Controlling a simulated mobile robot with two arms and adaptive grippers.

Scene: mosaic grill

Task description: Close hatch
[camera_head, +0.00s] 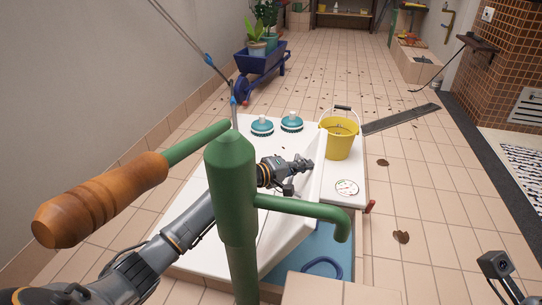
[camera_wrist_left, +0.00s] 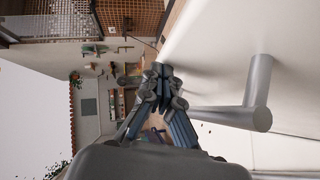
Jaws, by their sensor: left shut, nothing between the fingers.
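The white hatch (camera_head: 309,198) stands open and tilted on a low white unit, beside an opening with a blue interior (camera_head: 318,247). In the left wrist view the hatch is the large white panel (camera_wrist_left: 220,45) at right, with a grey bar handle (camera_wrist_left: 258,92) on its face. My left gripper (camera_head: 306,163) is shut and empty, close to the hatch's left face near its far end. It also shows in the wrist view (camera_wrist_left: 160,76); I cannot tell whether it touches the panel. A dark piece at the bottom right seems to be my right gripper (camera_head: 497,262); its fingers are unclear.
A green pump with a wooden handle (camera_head: 105,198) and spout (camera_head: 305,205) stands in front, hiding part of my arm and the unit. Two teal-topped brushes (camera_head: 262,125) and a yellow bucket (camera_head: 339,138) stand on the unit's far end. Tiled floor at right is mostly clear.

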